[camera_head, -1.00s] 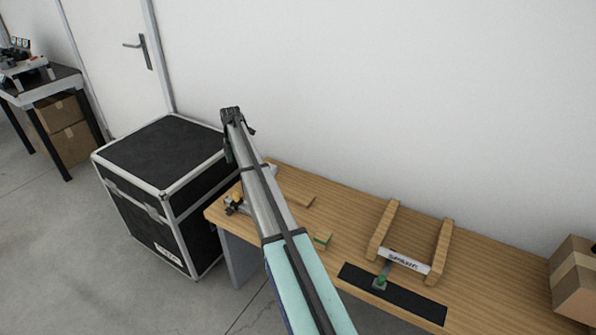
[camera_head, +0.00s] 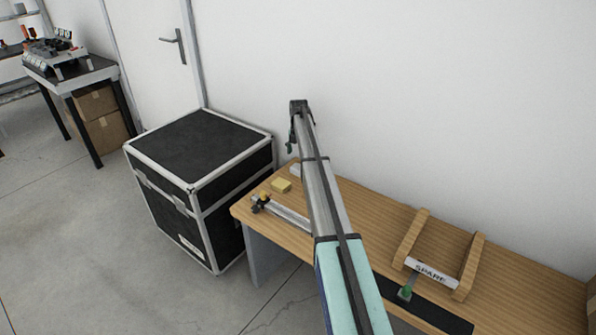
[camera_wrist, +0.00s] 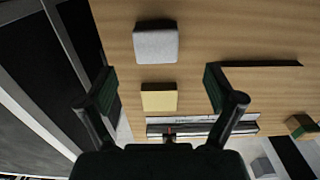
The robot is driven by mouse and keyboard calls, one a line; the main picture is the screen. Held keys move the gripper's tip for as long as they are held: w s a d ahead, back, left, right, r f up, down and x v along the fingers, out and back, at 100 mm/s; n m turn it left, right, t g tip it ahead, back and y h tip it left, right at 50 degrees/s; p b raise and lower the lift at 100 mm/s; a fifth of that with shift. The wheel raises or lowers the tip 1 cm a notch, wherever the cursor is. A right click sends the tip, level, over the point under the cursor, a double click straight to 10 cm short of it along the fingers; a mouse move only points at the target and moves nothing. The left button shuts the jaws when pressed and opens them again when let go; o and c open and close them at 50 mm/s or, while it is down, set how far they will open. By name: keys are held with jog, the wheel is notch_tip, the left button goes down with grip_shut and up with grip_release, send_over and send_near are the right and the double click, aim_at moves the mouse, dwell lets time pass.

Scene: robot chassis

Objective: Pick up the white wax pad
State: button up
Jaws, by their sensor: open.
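The white wax pad (camera_wrist: 156,42) is a pale grey-white block lying flat on the wooden bench. In the wrist view it is at top centre, beyond a yellow block (camera_wrist: 159,98). In the head view the pale pad (camera_head: 296,170) is partly hidden beside my arm, and the yellow block (camera_head: 281,185) lies just in front of it. My gripper (camera_wrist: 158,88) is open and empty above the bench. Its fingers frame the yellow block in the wrist view, with the white pad farther up. In the head view my gripper (camera_head: 294,143) is small, and its fingers are hard to separate.
A metal rail tool (camera_head: 285,213) lies near the bench's left end. A wooden stand marked SPARE (camera_head: 432,272) and a black strip (camera_head: 430,305) are to the right. A black case (camera_head: 200,150) stands left of the bench, and a white wall (camera_head: 420,100) is behind.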

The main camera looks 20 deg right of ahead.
aim_at(298, 167)
jog(key=shift+w+a+f+p, duration=0.1)
jog(key=shift+f+p, duration=0.1)
jog(key=shift+f, duration=1.75)
jog(key=shift+w+a+f+p, duration=0.1)
jog(key=shift+f+p, duration=0.05)
jog(key=shift+f, duration=1.75)
jog(key=c, duration=1.1)
